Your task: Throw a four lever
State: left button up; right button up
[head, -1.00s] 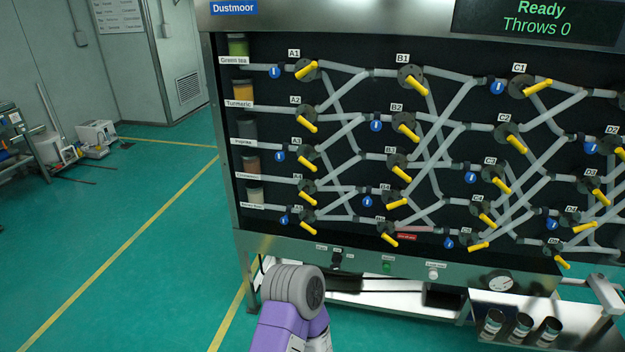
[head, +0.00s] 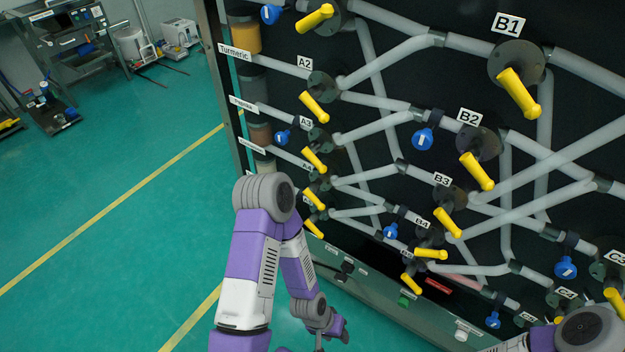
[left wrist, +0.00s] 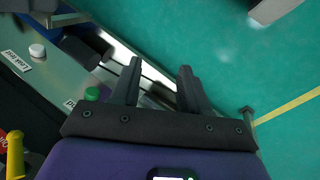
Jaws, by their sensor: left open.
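The yellow A4 lever (head: 316,199) is on the left column of the panel, angled down to the right. Its label is partly hidden by the A3 lever's surroundings. The A3 lever (head: 315,160) is just above it and the A5 lever (head: 313,229) just below. My left gripper (head: 340,332) is low in front of the panel, below the levers and apart from them. In the left wrist view its two dark fingers (left wrist: 159,68) are apart with nothing between them. My right gripper is out of view.
My left arm's elbow is close to the panel's left edge. A green button (head: 404,301) and a white knob (head: 461,335) sit on the lower ledge.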

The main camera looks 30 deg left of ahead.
pick_arm(q)
jog(key=w+a+r+n+t+p, duration=0.2)
jog(key=w+a+r+t+p, duration=0.1)
jog(key=w+r, duration=0.2)
jog(key=n+t+y+p, duration=0.3)
jog(key=n+t+p, duration=0.2)
jog(key=t+p, duration=0.45)
send_near(312, 200)
jog(key=w+f+t+b, duration=0.2)
jog(key=w, duration=0.1)
jog(key=x, duration=0.7)
jog(key=shift+w+d+f, duration=0.15)
jog(key=shift+w+f, duration=0.05)
jog(key=shift+f, duration=0.15)
